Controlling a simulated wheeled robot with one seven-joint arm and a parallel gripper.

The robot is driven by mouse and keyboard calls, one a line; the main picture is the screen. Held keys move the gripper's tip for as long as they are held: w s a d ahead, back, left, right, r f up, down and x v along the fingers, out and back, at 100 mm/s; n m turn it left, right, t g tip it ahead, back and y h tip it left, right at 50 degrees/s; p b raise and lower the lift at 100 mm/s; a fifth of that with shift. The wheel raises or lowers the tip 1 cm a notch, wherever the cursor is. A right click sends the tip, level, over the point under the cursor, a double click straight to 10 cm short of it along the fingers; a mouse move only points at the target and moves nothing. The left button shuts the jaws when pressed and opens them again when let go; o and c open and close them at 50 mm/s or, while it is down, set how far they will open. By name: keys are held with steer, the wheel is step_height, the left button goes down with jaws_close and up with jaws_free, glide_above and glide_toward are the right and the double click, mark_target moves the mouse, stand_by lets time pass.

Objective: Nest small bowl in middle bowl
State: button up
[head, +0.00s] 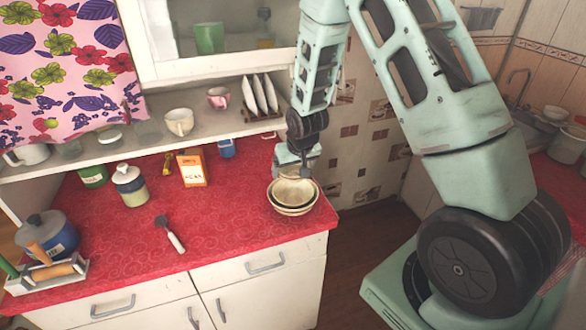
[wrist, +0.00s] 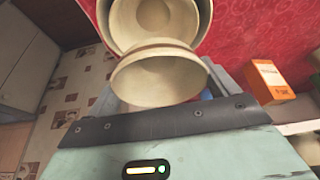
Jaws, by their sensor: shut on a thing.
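The small bowl (head: 293,188) is cream-coloured and sits at the top of a group of bowls at the counter's right front corner. My gripper (head: 304,171) reaches down at its back rim and is shut on it. In the wrist view the small bowl (wrist: 160,80) is close up between the fingers, over part of a larger cream bowl. That larger bowl, seemingly the middle bowl (wrist: 122,25), shows below it in the head view (head: 291,208). I cannot tell whether the small bowl touches it or how many rims lie beneath.
The red counter (head: 220,235) is clear left of the bowls, except a dark-headed utensil with a white handle (head: 174,241). An orange box (head: 192,168) and a lidded jar (head: 130,187) stand behind. A shelf with cups and a plate rack (head: 262,112) overhangs the back.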

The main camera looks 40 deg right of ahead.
steer(key=shift+f+b, duration=1.9)
steer(key=shift+f, duration=0.2)
steer(key=shift+f+b, duration=0.9)
stand_by(0.5)
steer(key=shift+s+f+b, duration=0.2)
steer(key=shift+f+b, duration=0.1)
steer(key=shift+f, duration=0.1)
steer(key=o, duration=0.9)
steer(key=shift+a, duration=0.1)
steer(key=b+v, duration=0.1)
steer(key=v, duration=0.8)
steer(key=b+v, duration=0.2)
steer(key=v, duration=0.7)
steer(key=shift+w+d, duration=0.2)
steer(key=shift+w, duration=0.05)
